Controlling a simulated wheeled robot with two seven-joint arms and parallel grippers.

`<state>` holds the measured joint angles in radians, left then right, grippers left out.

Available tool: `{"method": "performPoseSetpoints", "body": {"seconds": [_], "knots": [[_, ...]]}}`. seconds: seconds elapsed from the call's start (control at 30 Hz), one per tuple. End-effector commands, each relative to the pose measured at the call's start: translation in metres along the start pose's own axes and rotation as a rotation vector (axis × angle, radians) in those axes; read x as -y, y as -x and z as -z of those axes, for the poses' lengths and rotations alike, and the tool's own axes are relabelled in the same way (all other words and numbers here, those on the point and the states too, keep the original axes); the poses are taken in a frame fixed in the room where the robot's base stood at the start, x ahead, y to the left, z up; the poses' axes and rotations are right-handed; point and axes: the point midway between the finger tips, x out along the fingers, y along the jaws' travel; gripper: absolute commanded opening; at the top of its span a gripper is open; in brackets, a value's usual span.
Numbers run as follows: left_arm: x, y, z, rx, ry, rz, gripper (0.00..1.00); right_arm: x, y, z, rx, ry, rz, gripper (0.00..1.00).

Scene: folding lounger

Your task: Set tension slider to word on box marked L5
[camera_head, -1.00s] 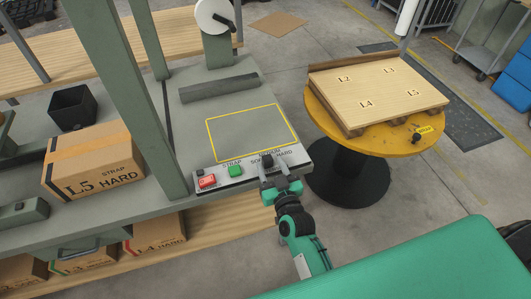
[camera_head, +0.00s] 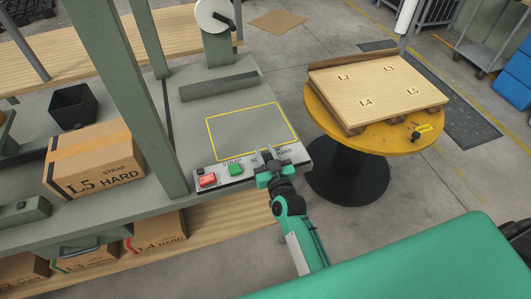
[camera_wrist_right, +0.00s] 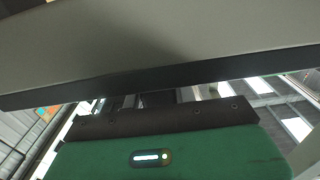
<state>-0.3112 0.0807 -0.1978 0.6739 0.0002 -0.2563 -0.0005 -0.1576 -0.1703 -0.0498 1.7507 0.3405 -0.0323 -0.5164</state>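The cardboard box (camera_head: 95,160) marked L5 stands on the bench at the left in the head view; its print reads STRAP HARD. The control panel (camera_head: 222,180) lies along the bench's front edge, with STRAP print and a HARD label at its right end. My right gripper (camera_head: 266,155) is over the right part of this panel, fingers pointing away from me and apart. It covers part of the labels and slider track. A small dark piece shows just right of the gripper; I cannot tell whether it is the slider knob. My left gripper is not in view.
A red button (camera_head: 207,180) and a green button (camera_head: 235,169) sit left of my right gripper. A green post (camera_head: 164,100) rises from the bench. A round yellow table (camera_head: 380,141) with a labelled board (camera_head: 375,85) stands to the right.

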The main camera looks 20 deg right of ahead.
Motion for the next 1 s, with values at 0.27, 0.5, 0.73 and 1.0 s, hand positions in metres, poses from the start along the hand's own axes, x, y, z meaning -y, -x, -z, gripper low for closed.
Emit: {"method": "performPoseSetpoints", "body": {"seconds": [0.27, 0.5, 0.73, 1.0], "knots": [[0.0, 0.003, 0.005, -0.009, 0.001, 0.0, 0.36, -0.01, 0.0, 0.0, 0.0, 0.003, 0.0, 0.0], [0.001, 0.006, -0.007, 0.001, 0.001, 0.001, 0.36, -0.05, 0.0, 0.0, 0.0, 0.006, 0.0, 0.0], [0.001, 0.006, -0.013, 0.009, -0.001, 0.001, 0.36, -0.07, 0.0, 0.0, 0.001, 0.002, 0.0, 0.0], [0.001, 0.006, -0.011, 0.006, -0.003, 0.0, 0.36, -0.072, 0.0, 0.0, 0.0, 0.001, -0.002, 0.0]]}}
